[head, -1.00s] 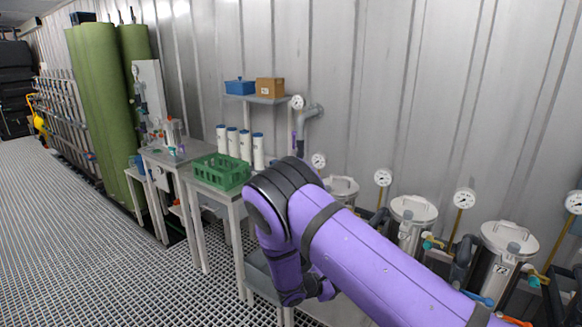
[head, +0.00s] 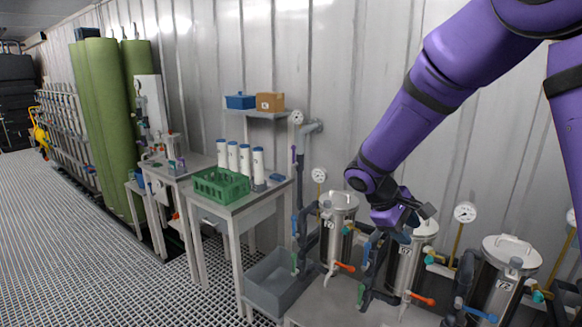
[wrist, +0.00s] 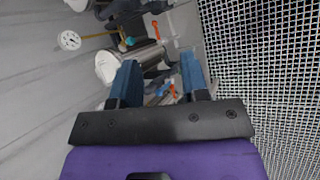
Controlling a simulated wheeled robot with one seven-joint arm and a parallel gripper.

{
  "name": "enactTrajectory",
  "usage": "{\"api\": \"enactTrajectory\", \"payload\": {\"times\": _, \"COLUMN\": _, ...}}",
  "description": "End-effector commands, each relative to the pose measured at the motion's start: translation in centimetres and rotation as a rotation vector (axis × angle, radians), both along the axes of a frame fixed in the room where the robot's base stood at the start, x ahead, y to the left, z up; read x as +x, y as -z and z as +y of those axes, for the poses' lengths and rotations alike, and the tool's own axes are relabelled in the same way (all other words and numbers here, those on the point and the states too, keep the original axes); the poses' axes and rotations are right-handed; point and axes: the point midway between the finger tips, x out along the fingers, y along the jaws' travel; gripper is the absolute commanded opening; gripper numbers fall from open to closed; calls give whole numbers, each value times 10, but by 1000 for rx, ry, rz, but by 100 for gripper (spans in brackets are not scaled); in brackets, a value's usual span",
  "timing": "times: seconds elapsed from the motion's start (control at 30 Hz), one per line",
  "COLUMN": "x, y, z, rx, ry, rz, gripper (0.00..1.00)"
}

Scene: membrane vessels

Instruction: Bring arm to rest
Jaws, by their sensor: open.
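My purple arm reaches in from the upper right in the head view, bent down. My gripper (head: 408,222) hangs above the row of steel vessels, in front of the middle vessel (head: 408,268) and hiding part of its top. In the wrist view, my gripper (wrist: 158,82) has its two blue fingers apart with nothing held between them. A steel vessel (wrist: 108,66) and its fittings lie beyond the fingers.
Steel vessels (head: 342,212) with gauges, pipes and orange-handled valves line the wall. A grey bin (head: 268,290) stands left of them. A green crate (head: 220,186) and white cylinders are on a table. The grated floor (head: 80,240) at left is clear.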

Motion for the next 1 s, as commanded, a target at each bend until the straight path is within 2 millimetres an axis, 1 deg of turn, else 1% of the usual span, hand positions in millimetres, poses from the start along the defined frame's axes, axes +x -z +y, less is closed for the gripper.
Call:
{"api": "enactTrajectory", "payload": {"times": 0.03, "x": -9, "y": -14, "z": -6, "rx": 37, "ry": 30, "rz": -26, "gripper": 42}}
{"api": "enactTrajectory", "payload": {"times": 0.2, "x": -42, "y": -52, "z": -21, "rx": 156, "ry": 123, "rz": -98, "gripper": 42}}
{"api": "enactTrajectory", "payload": {"times": 0.37, "x": -75, "y": -83, "z": -32, "rx": 265, "ry": 202, "rz": -173, "gripper": 42}}
{"api": "enactTrajectory", "payload": {"times": 0.5, "x": -107, "y": -106, "z": -40, "rx": 355, "ry": 266, "rz": -241, "gripper": 42}}
{"api": "enactTrajectory", "payload": {"times": 0.8, "x": -175, "y": -144, "z": -48, "rx": 539, "ry": 387, "rz": -401, "gripper": 42}}
{"api": "enactTrajectory", "payload": {"times": 1.0, "x": -220, "y": -159, "z": -48, "rx": 651, "ry": 454, "rz": -518, "gripper": 42}}
